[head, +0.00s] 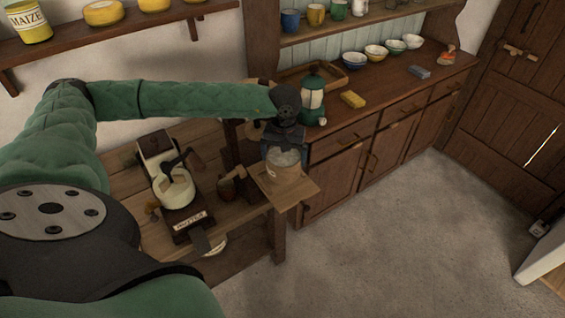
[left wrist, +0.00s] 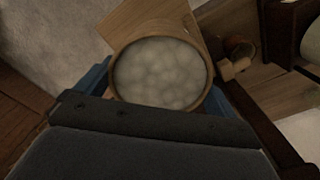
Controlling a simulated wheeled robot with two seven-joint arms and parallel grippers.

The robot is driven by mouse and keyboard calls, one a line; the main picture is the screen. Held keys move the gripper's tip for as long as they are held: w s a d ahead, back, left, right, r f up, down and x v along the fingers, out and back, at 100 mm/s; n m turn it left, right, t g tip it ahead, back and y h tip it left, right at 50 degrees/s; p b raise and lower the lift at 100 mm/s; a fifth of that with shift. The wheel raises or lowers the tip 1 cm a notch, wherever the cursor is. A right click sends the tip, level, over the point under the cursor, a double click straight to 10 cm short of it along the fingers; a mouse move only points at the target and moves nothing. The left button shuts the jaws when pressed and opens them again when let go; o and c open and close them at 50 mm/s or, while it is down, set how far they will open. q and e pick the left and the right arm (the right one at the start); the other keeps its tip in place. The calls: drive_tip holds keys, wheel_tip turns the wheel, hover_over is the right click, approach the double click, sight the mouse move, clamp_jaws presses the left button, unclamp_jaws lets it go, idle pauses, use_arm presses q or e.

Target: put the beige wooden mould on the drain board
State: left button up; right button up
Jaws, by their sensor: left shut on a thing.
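The beige wooden mould (head: 282,173) is round and holds pale, lumpy white contents. In the left wrist view the mould (left wrist: 114,89) sits between the blue fingers of my left gripper (left wrist: 160,85), its rim upward. In the head view my left gripper (head: 284,148) is shut on the mould from the far side. A light wooden board (head: 304,188), which looks like the drain board, lies directly below the mould at the table's corner. It also shows in the left wrist view (left wrist: 126,26). I cannot tell whether the mould touches it. My right gripper is not in view.
A wooden table (head: 255,216) carries a press-like device with a cream pot (head: 174,190) and a small brown cup (head: 227,190), left of the board. A green lantern (head: 313,98) and a yellow sponge (head: 352,99) stand on the sideboard behind. Open floor (head: 400,240) lies to the right.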

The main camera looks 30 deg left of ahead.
sight(282, 163)
use_arm(q)
drive_tip(key=shift+w+a+f, duration=0.35)
drive_tip(key=shift+w+a, duration=0.05)
drive_tip(key=shift+a, duration=0.15)
drive_tip(key=shift+f, duration=0.15)
wheel_tip(282, 163, down, 3)
drive_tip(key=shift+f, duration=0.45)
drive_tip(key=o, duration=1.1)
drive_tip(key=shift+r+b, duration=0.35)
drive_tip(key=shift+b, duration=0.05)
wheel_tip(282, 163, up, 3)
drive_tip(key=shift+r+b, duration=0.15)
drive_tip(key=shift+b, duration=0.85)
wheel_tip(282, 163, up, 8)
drive_tip(key=b, duration=0.3)
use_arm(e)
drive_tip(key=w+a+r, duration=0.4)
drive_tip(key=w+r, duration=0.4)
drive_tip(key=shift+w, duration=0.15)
